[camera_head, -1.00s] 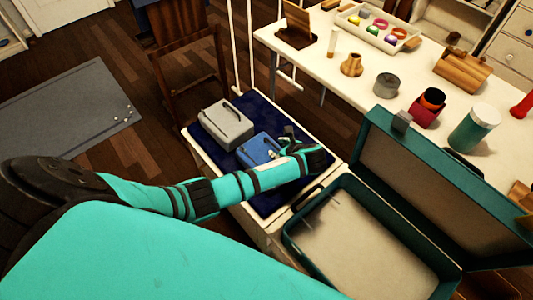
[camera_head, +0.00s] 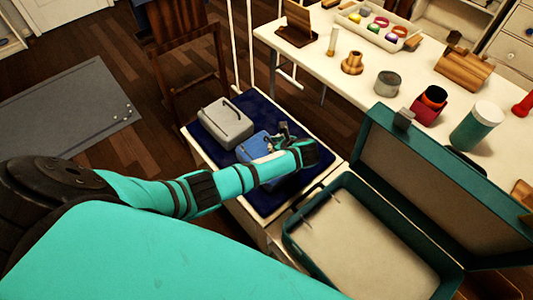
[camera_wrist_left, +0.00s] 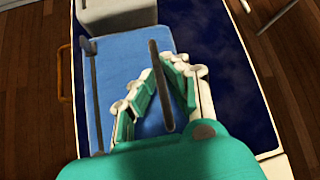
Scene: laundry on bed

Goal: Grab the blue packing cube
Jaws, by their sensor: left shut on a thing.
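The blue packing cube (camera_head: 252,147) lies on the dark blue pad beside the grey packing cube, partly hidden behind my left gripper (camera_head: 283,131). In the left wrist view the cube (camera_wrist_left: 122,58) fills the middle, with a dark strap handle (camera_wrist_left: 159,75) across its top and a zip along its left side. My left gripper (camera_wrist_left: 165,72) is over the cube, its fingers closed in on both sides of the handle. The cube appears to rest on the pad. My right gripper is in neither view.
The grey packing cube (camera_head: 226,124) stands just behind the blue one. An open teal suitcase (camera_head: 293,246) lies to the right. A white table (camera_head: 345,85) with several small items is behind it. A wooden chair (camera_head: 190,75) stands at the back left.

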